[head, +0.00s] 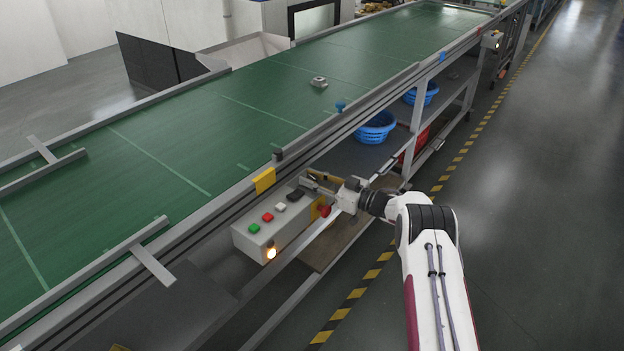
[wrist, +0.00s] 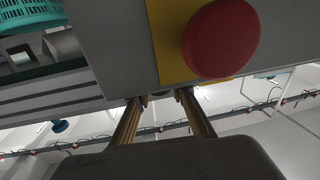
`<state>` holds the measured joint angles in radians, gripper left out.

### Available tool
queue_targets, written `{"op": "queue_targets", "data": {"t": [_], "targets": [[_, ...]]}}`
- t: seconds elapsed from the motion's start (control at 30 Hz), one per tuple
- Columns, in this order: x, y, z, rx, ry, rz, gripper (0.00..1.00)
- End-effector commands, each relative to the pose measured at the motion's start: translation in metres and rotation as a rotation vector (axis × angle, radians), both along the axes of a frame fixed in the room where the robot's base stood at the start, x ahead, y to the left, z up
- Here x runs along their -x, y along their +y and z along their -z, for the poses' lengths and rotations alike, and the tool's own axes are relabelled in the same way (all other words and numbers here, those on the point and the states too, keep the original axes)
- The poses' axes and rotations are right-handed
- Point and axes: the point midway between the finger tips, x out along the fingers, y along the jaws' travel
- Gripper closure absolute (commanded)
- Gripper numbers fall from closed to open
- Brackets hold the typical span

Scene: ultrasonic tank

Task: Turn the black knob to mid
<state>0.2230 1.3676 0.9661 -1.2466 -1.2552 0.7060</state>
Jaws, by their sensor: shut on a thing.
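The grey control box (head: 262,238) is mounted at the conveyor's near side. My gripper (head: 308,181) is at the far right end of the box, with its fingers shut on the black knob. The knob is mostly hidden; only a small dark part (wrist: 160,98) shows between the fingertips in the wrist view. My gripper (wrist: 161,97) also shows there, with a finger on each side of that part. The knob's setting cannot be read.
A red mushroom button (wrist: 220,38) on a yellow plate (wrist: 172,56) is close to the fingers. Green (head: 254,228), red (head: 267,217) and white (head: 279,207) buttons line the box top. The green conveyor (head: 170,145) runs behind. Blue baskets (head: 374,128) sit below it.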

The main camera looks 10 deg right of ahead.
Motion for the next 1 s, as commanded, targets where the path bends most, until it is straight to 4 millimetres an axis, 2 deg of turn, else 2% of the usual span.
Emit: {"op": "queue_targets", "data": {"t": [0.03, 0.8, 0.83, 0.87, 1.0], "targets": [[-0.0021, 0.0008, -0.0047, 0.000, -0.010, -0.008, 0.98], [0.0002, 0.0001, -0.0037, 0.004, -0.004, -0.085, 0.98], [0.0001, 0.0000, -0.0037, 0.004, -0.004, -0.085, 0.69], [0.0001, 0.0000, -0.0035, 0.003, -0.004, -0.084, 0.61], [0.0005, -0.0003, -0.0021, 0.004, -0.002, -0.084, 0.59]]}}
